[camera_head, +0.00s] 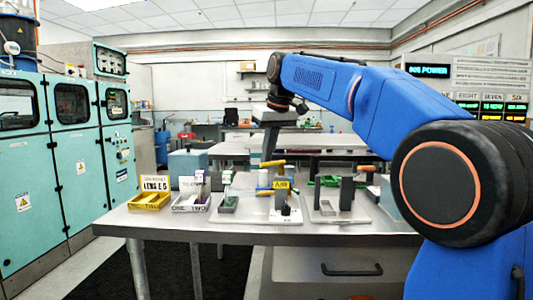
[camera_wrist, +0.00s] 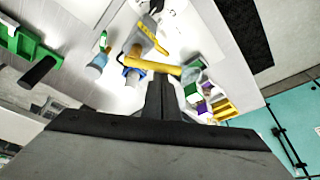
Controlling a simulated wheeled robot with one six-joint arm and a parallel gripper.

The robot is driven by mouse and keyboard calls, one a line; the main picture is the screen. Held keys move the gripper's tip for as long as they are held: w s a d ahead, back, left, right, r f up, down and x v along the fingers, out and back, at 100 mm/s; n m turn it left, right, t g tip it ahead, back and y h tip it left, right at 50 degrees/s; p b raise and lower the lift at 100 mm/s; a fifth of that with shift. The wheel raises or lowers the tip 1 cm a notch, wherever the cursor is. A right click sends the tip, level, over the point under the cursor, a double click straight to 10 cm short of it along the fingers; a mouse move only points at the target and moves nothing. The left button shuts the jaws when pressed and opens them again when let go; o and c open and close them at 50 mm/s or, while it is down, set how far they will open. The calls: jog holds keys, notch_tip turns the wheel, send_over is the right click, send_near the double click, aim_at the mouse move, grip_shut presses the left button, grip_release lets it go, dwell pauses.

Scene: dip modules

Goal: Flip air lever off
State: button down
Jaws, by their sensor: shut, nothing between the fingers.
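A yellow lever (camera_head: 272,164) lies roughly level above the bench, behind a small yellow AIR sign (camera_head: 282,184). In the wrist view the yellow lever (camera_wrist: 152,66) runs left to right from a blue-and-white fitting (camera_wrist: 131,73). My gripper (camera_head: 267,157) points down over the lever, its fingers shut and empty. In the wrist view the fingertips (camera_wrist: 161,80) overlap the lever's near edge; I cannot tell whether they touch it. Another yellow strip (camera_wrist: 152,37), possibly the sign, lies beyond the lever.
A yellow tray (camera_head: 150,200) and a white bin (camera_head: 191,202) stand at the bench's left. Dark upright posts (camera_head: 347,193) stand on a plate right of the AIR sign. The bench's front strip (camera_head: 180,223) is mostly clear. Teal cabinets (camera_head: 70,150) stand at far left.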

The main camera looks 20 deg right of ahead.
jog(key=n, duration=0.1)
jog(key=s+n, duration=0.1)
jog(key=n+y, duration=0.1)
jog(key=shift+s+d+n+g, duration=0.2)
jog(key=shift+d+n+g, duration=0.1)
jog(key=shift+n, duration=0.1)
jog(key=shift+s+d+n+g+y, duration=0.2)
jog(key=shift+s+n+g+y, duration=0.15)
jog(key=shift+n, duration=0.85)
jog(key=shift+s+d, duration=0.45)
jog(key=shift+s, duration=0.15)
jog(key=shift+s+d, duration=0.15)
jog(key=shift+d, duration=0.05)
notch_tip(320, 180, up, 10)
jog(key=shift+a, duration=0.25)
